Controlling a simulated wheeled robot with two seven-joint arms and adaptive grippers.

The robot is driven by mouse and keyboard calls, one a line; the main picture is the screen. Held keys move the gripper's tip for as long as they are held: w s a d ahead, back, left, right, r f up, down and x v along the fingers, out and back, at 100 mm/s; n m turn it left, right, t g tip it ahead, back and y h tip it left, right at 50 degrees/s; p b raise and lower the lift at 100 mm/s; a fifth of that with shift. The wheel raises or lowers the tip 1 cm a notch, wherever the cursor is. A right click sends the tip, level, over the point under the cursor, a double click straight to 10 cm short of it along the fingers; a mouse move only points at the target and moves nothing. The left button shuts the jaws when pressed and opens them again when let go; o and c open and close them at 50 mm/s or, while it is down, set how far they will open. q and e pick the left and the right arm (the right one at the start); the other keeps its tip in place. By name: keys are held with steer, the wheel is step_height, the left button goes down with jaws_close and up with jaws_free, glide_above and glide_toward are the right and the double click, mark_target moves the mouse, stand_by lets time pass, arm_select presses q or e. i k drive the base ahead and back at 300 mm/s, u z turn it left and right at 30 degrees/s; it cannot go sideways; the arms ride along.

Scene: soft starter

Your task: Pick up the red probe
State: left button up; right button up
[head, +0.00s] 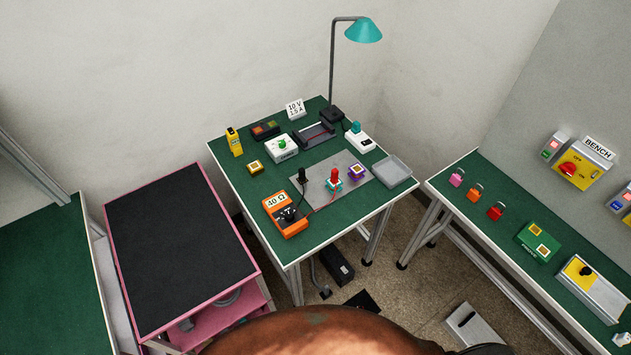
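The red probe (335,176) stands upright in a small teal and white holder (333,186) on a grey mat (349,167) on the green table. A thin red lead runs from near it toward the orange meter (285,214), which reads 40 Ω. The black probe (302,175) stands to the left of the red one, with a dark lead down to the meter. Neither of my grippers shows in the head view.
A purple and yellow block (356,172) sits close right of the red probe. A grey tray (391,171) lies at the right edge. A white device (282,148), a yellow tool (234,141) and a lamp (363,30) stand farther back. The table's front right is clear.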

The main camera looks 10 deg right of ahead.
mark_target(334, 172)
steer(key=z, duration=1.85)
steer(key=i, duration=0.8)
steer(key=u, duration=2.35)
